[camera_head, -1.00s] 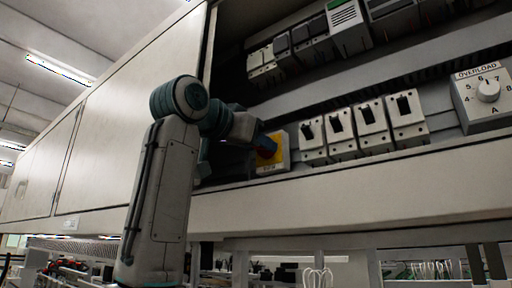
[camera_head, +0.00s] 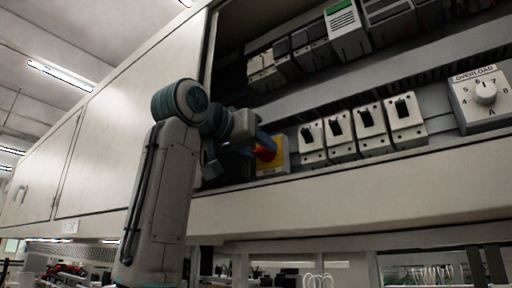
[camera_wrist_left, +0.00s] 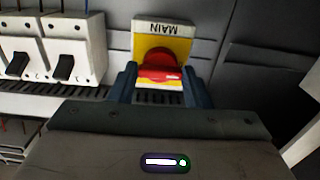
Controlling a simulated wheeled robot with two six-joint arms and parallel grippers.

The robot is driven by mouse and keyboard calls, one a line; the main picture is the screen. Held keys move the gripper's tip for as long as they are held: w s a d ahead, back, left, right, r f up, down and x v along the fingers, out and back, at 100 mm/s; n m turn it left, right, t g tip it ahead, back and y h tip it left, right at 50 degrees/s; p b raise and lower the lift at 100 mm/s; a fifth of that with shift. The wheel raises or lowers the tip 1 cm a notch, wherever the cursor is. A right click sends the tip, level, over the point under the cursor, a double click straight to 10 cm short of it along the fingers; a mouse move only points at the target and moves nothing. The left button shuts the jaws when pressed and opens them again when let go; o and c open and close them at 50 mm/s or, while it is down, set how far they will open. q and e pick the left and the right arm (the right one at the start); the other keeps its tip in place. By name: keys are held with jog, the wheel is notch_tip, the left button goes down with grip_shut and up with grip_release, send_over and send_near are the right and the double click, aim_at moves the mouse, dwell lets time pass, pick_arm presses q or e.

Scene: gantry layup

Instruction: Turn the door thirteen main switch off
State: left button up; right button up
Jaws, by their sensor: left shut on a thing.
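The main switch is a red rotary handle (camera_head: 265,153) on a yellow plate (camera_head: 280,148), low at the left end of the open cabinet. In the left wrist view the red handle (camera_wrist_left: 160,72) sits on its yellow plate (camera_wrist_left: 178,45), under a label reading MAIN (camera_wrist_left: 163,27), upside down there. My left gripper (camera_head: 262,150) is at the handle; in the left wrist view its two blue fingers (camera_wrist_left: 160,83) stand either side of it, shut on it. The gripper hides part of the plate in the head view. My right gripper is not in view.
A row of breakers with black toggles (camera_head: 340,135) stands right of the switch, and an OVERLOAD dial (camera_head: 484,95) beyond. More modules (camera_head: 300,45) fill the upper rail. The cabinet's lower ledge (camera_head: 350,195) runs below. A white door panel (camera_head: 120,120) is behind my arm.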

pick_arm(q)
jog(key=o, duration=0.9)
jog(key=shift+f, duration=0.15)
jog(key=shift+o, duration=0.4)
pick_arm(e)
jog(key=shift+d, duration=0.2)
pick_arm(q)
jog(key=shift+s+a, duration=0.1)
jog(key=shift+s+a, duration=0.15)
jog(key=shift+s, duration=0.1)
jog(key=b+v, duration=0.4)
jog(key=v, duration=0.6)
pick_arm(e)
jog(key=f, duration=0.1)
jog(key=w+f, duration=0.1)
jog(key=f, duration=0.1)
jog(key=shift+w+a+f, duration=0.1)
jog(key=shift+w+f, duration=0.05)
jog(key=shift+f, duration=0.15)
